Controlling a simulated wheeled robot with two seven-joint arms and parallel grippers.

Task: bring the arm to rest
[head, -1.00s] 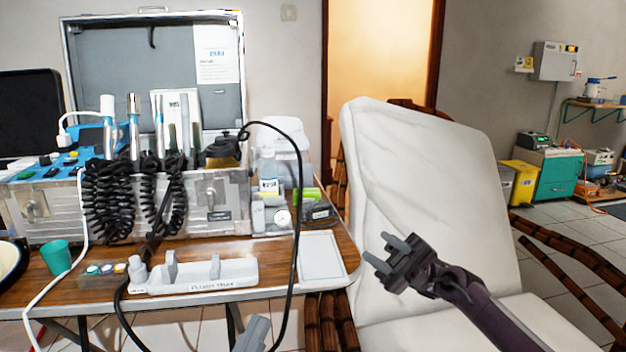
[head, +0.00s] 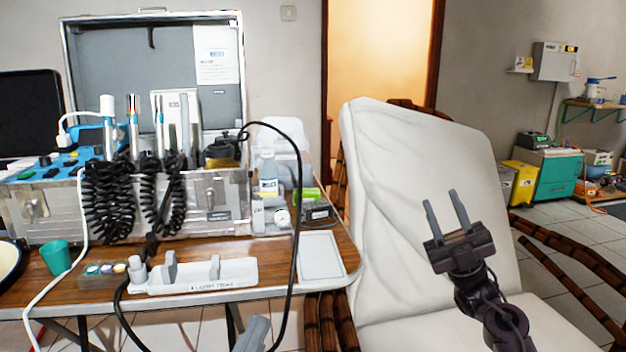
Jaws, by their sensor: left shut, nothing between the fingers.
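My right gripper (head: 441,198) is in front of the white reclining chair (head: 405,150). Its two grey fingers point up and stand apart with nothing between them. My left gripper (head: 254,335) shows only as grey fingers at the bottom edge, in front of the table's front edge. Its fingers are together and hold nothing; the rest of it is out of the frame.
The wooden table (head: 205,285) bears a metal dental unit (head: 215,225) with coiled hoses, a white instrument tray (head: 235,280), an empty white tray (head: 320,258) and a green cup (head: 57,256). A black hose (head: 296,220) loops over the table's front edge near my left gripper.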

